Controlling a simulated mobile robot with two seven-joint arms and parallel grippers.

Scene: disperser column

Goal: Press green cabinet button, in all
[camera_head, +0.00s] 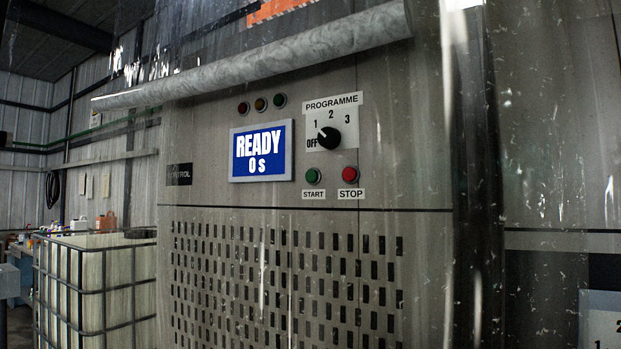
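The green button (313,176) sits on the front of the grey metal cabinet (220,195), above a label reading START. A red button (350,174) is just right of it, above a label reading STOP. Above them is a black programme knob (329,138) on a white plate marked OFF, 1, 2 and 3; its pointer is on the left side, near OFF and 1. A blue display (261,152) left of the buttons reads READY 0 s. Neither of my grippers is in view.
A grey rounded bar (260,58) juts out above the panel. Three small lamps (261,104) sit over the display. A slotted vent (290,275) fills the lower cabinet. A caged pale tank (100,285) stands at left. Clear, scratched sheeting seems to hang in front.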

